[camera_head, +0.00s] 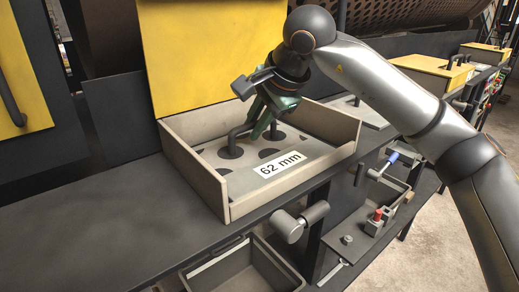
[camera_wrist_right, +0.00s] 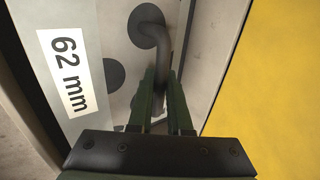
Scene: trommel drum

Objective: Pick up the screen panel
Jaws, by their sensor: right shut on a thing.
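The screen panel (camera_head: 248,172) is a grey plate with dark round holes and a white "62 mm" label (camera_head: 279,165). It lies inside a shallow beige tray (camera_head: 217,191). A dark bent handle (camera_head: 232,143) stands on the panel. My right gripper (camera_head: 262,127) reaches down into the tray, and its green fingers are shut on the handle. The right wrist view shows the handle (camera_wrist_right: 151,24) running between the fingers (camera_wrist_right: 166,105), with the label (camera_wrist_right: 64,72) to the left. The fingers hide part of the handle. My left gripper is not in view.
A yellow panel (camera_head: 185,50) stands behind the tray. The dark bench (camera_head: 110,215) is clear to the left. A grey bin (camera_head: 245,268) sits below the front edge. A fixture with a blue-handled lever (camera_head: 392,157) and red knob (camera_head: 378,214) is at the right.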

